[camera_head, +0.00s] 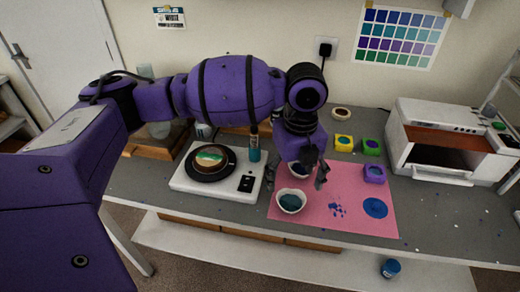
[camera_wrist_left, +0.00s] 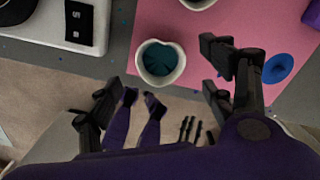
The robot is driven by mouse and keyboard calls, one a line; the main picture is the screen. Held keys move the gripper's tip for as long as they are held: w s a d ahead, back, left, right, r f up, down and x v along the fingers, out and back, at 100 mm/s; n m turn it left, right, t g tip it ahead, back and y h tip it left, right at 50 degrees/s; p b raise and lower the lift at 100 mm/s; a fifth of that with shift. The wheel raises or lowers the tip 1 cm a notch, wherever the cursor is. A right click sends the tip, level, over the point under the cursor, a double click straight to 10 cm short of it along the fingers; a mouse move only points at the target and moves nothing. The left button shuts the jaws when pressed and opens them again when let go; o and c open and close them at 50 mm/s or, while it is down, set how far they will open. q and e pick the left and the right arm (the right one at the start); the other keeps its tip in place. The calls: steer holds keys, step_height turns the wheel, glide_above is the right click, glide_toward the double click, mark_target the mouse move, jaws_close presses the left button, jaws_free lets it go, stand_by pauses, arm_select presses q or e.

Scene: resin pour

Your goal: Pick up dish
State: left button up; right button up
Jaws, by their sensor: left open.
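A white dish (camera_head: 291,201) with teal resin in it stands at the left edge of the pink mat (camera_head: 350,212); it also shows in the left wrist view (camera_wrist_left: 160,63). A second white dish (camera_head: 299,170), with dark blue contents, is behind it and partly hidden by my gripper. My left gripper (camera_head: 302,182) is open and points down above the mat, near both dishes. In the left wrist view its fingers (camera_wrist_left: 163,98) are spread to either side of the teal dish, with no visible contact. My right gripper is in neither view.
A white machine (camera_head: 440,140) stands at far right. The counter's front right is mostly clear.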

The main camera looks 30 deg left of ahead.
mark_target(289, 206)
arm_select(q)
steer(key=shift+w+f, duration=0.15)
steer(key=shift+f, duration=0.15)
steer(key=shift+s+f, duration=0.25)
steer(key=shift+f, duration=0.65)
steer(key=shift+s+f, duration=0.2)
step_height(289, 206, down, 4)
steer(key=shift+s+d+f, duration=0.1)
steer(key=shift+f, duration=0.3)
steer(key=shift+c, duration=0.3)
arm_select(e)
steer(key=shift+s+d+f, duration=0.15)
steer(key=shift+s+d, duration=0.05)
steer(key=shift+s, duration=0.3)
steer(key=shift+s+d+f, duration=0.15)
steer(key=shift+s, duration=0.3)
arm_select(q)
steer(key=c, duration=1.1)
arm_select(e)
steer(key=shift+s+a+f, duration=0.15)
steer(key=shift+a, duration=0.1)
